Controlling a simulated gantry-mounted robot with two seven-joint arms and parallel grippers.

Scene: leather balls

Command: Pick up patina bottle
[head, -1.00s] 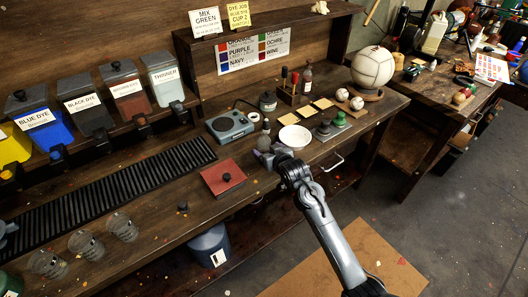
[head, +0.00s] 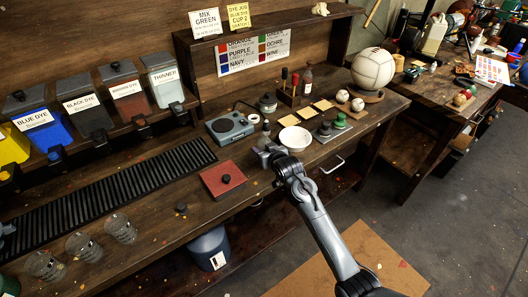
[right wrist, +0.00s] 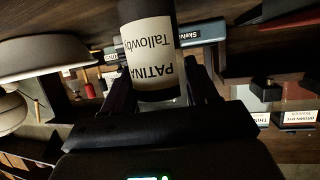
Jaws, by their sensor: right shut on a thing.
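The patina bottle (right wrist: 150,50) shows large in the right wrist view, with a white label reading "PATINA" and "Tallow…". It stands between the two fingers of my right gripper (right wrist: 160,92), which is shut on it. In the head view the right gripper (head: 266,152) is at the front of the bench, left of the white bowl. There the bottle's dark upper part (head: 266,128) shows just behind the gripper and the rest is hidden. I cannot tell whether its base touches the bench. A small dark part at the left edge of the head view seems to be my left gripper (head: 5,230).
A white bowl (head: 295,138) stands just right of the gripper. A blue-grey scale (head: 229,128) is behind left, and a red board (head: 222,180) with a black knob lies in front left. Clear cups (head: 84,246) stand at the front left.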

